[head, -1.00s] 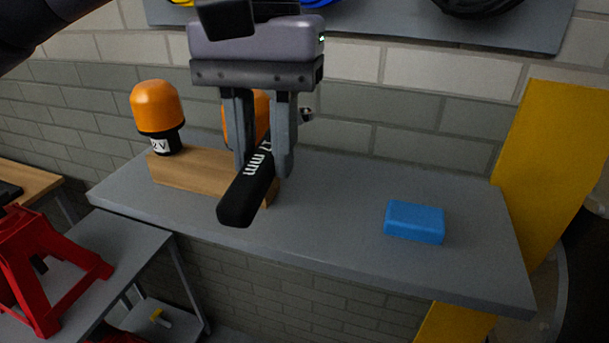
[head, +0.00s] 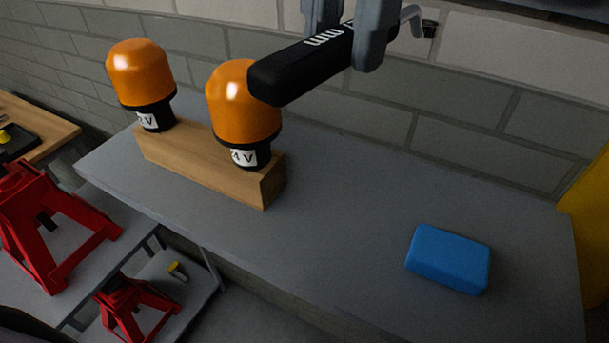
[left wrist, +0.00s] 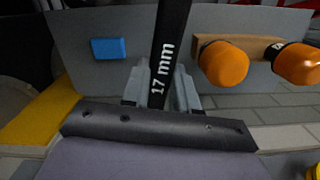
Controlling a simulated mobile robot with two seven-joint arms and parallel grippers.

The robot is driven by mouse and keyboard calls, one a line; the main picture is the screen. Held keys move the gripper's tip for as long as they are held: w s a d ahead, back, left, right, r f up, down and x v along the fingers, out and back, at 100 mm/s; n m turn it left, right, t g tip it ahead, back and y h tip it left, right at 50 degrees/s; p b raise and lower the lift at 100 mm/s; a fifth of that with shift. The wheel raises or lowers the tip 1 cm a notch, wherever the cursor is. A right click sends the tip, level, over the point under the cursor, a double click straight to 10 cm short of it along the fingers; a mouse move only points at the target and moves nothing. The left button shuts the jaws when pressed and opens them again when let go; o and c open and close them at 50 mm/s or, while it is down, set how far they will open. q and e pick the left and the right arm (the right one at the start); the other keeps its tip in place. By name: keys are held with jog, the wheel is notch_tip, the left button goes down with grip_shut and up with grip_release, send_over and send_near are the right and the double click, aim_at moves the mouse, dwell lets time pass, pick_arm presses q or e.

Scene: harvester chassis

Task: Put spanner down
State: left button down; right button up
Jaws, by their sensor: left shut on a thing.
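The spanner (head: 302,68) is a black-handled tool with white lettering. It is held in the air above the grey shelf (head: 330,220), in front of the back wall. My left gripper (head: 345,38) is shut on the spanner, at the top of the head view. In the left wrist view the spanner (left wrist: 168,60) shows the marking "17 mm" and runs up between the fingers of my left gripper (left wrist: 162,92). A bent metal end shows behind the fingers in the head view. My right gripper is not in view.
Two orange beacon lamps (head: 140,75) (head: 240,105) stand on a wooden block (head: 200,165) at the shelf's left. A blue block (head: 448,258) lies at the right. The shelf between them is clear. Red stands (head: 50,225) are at lower left.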

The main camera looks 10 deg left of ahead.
pick_arm(q)
jog(key=shift+w+d+r+m+p, duration=0.25)
jog(key=shift+w+d+m+p, duration=0.2)
jog(key=shift+m, duration=0.45)
jog(key=shift+w+f, duration=0.15)
jog(key=shift+f, duration=0.15)
jog(key=b, duration=0.2)
send_over(333, 236)
notch_tip(333, 236, down, 6)
jog(key=shift+m, duration=0.3)
jog(key=f, duration=1.3)
jog(key=shift+w+d+f, duration=0.15)
jog(key=shift+w+f, duration=0.05)
jog(key=shift+f, duration=0.1)
jog(key=shift+f+b, duration=0.25)
jog(key=shift+b, duration=0.05)
jog(key=c, duration=0.9)
grip_release()
